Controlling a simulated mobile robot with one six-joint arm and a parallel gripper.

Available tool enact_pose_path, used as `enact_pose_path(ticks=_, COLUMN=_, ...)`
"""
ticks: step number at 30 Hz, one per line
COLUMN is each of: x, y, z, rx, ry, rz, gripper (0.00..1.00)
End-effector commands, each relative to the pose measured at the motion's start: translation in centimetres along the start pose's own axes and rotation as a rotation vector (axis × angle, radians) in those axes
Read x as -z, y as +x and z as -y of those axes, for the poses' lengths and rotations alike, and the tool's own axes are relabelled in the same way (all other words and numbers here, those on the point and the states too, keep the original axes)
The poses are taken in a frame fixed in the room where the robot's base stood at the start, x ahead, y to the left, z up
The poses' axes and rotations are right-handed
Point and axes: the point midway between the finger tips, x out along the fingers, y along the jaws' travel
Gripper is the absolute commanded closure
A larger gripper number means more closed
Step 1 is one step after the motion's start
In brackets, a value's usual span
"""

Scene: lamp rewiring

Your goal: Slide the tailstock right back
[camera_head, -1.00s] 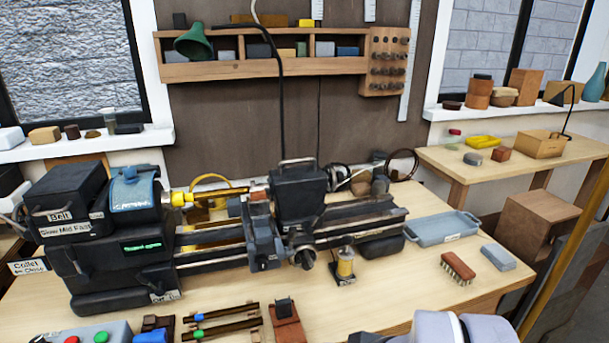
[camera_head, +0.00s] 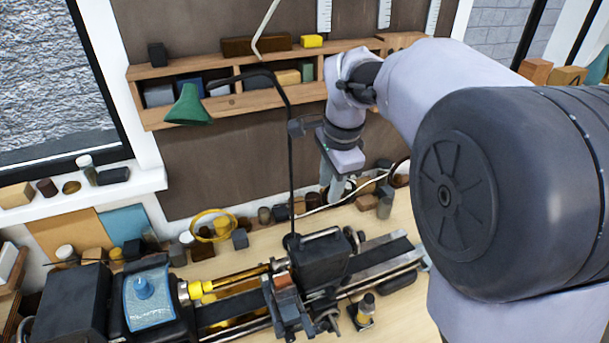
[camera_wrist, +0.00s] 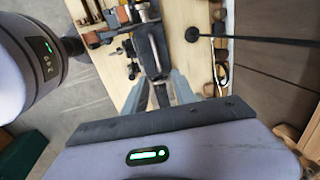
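The tailstock (camera_head: 320,260) looks to be the dark block on the lathe bed, close behind the carriage (camera_head: 288,300). The bare bed (camera_head: 385,250) runs on to its right. A brass-coloured rod (camera_head: 235,281) lies between the chuck side and the carriage. My gripper (camera_head: 337,190) hangs fingers down above and behind the tailstock, apart from it. In the wrist view my gripper (camera_wrist: 162,92) has its two grey fingers apart with nothing held between them. My arm hides the right of the bench.
A black lamp arm (camera_head: 291,165) with a green shade (camera_head: 188,107) stands just left of my gripper. A wooden shelf (camera_head: 240,103) is on the wall behind. A yellow coil (camera_head: 212,224) and small blocks line the bench's back. A small spool stand (camera_head: 365,308) is in front.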

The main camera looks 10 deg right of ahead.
Motion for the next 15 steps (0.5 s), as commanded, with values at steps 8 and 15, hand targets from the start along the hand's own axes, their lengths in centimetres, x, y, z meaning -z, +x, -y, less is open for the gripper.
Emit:
enact_pose_path(ticks=8, x=-0.1, y=8.4, z=-0.3, rx=-0.005, ry=-0.003, rz=0.001, gripper=0.67)
enact_pose_path(ticks=15, x=-0.1, y=14.5, z=-0.2, rx=-0.002, ry=-0.003, rz=0.001, gripper=0.67)
